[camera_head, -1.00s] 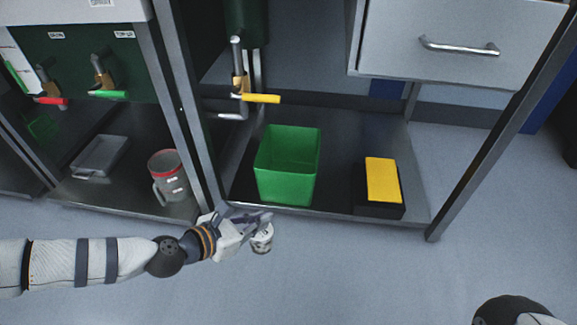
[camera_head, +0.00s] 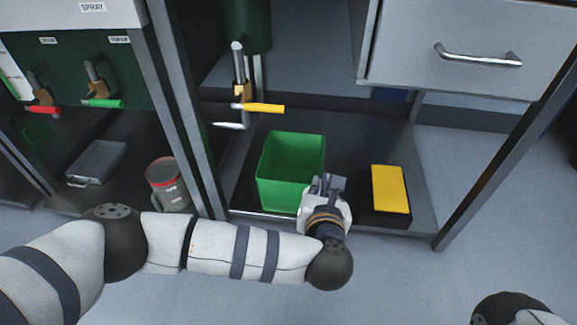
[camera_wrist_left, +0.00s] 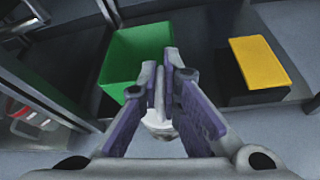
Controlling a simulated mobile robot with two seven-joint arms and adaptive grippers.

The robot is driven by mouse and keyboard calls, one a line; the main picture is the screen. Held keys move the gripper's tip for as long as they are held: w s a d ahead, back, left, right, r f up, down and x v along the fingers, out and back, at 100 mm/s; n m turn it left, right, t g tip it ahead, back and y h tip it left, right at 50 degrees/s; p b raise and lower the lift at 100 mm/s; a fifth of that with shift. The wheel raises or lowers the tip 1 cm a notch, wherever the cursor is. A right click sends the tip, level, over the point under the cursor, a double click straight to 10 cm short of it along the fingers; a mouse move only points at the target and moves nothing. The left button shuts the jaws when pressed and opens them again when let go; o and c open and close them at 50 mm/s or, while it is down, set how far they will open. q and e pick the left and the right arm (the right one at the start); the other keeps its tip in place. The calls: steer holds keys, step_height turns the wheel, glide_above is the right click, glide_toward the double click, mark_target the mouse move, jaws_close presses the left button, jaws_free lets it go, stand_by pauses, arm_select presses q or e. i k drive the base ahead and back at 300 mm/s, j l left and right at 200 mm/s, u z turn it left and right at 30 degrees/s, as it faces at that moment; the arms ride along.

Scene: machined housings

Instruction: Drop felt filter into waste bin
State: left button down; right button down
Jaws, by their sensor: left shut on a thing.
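The green, open-topped waste bin (camera_head: 278,188) stands on the low dark shelf in the middle of the head view. It also shows at the upper left of the left wrist view (camera_wrist_left: 122,80). My left gripper (camera_head: 325,184) is beside the bin's right front corner, outside its opening as seen from the head. In the left wrist view its purple-padded fingers (camera_wrist_left: 163,82) are closed around a whitish rounded piece (camera_wrist_left: 158,124), which looks like the felt filter. In the head view my gripper hides this piece. My right gripper is out of view.
A yellow-topped black block (camera_head: 390,190) lies right of the bin. A valve with a yellow handle (camera_head: 263,108) hangs above and behind it. A grey jug with a red rim (camera_head: 168,187) and a grey tray (camera_head: 97,163) stand left, beyond a metal post. Open floor lies in front.

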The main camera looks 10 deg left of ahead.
mark_target(301, 176)
steer(key=i+j, duration=0.25)
steer(key=i, duration=0.15)
steer(key=i+j, duration=0.25)
steer(key=i, duration=0.15)
